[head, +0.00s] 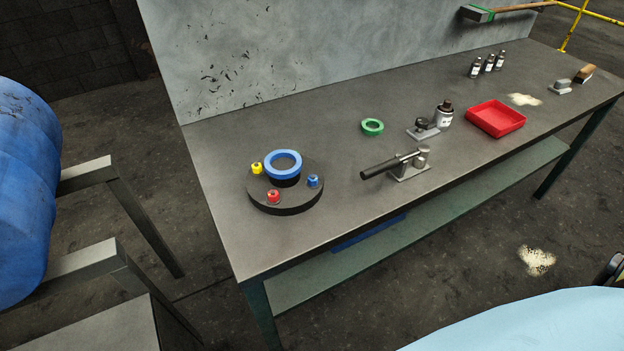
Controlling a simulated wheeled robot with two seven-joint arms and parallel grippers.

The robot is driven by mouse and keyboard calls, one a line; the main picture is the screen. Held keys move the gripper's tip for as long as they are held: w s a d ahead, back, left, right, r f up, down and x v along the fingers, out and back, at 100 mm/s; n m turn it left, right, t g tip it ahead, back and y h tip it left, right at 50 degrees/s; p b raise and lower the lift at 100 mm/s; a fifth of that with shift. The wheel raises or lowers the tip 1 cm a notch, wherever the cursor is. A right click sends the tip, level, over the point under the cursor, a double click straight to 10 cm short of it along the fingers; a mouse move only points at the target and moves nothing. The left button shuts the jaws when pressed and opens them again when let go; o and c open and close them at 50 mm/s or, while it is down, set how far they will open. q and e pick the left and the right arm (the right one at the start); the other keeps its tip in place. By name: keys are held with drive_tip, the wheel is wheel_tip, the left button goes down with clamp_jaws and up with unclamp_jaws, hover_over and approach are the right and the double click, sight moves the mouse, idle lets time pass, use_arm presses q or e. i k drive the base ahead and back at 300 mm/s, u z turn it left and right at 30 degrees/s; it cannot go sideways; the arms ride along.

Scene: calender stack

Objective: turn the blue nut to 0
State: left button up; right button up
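The blue nut (313,181) sits at the right side of a round black base (287,207) on the left part of the workbench. A red nut (273,196) is at the front of the base and a yellow nut (257,168) is at its left. A larger blue ring (270,172) sits raised at the middle of the base. The marks on the nuts are too small to read, so I cannot tell where the blue nut points. Neither of my grippers is in view.
On the workbench (226,208) are a green ring (372,127), a black-handled lever tool (408,170), a bottle (444,114) by a small metal fixture, a red tray (496,119) and small bottles (488,64). Bare tabletop surrounds the base.

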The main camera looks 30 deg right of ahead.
sight(313, 182)
drive_tip(key=u, duration=2.15)
drive_tip(key=k, duration=1.25)
drive_tip(key=z, duration=1.55)
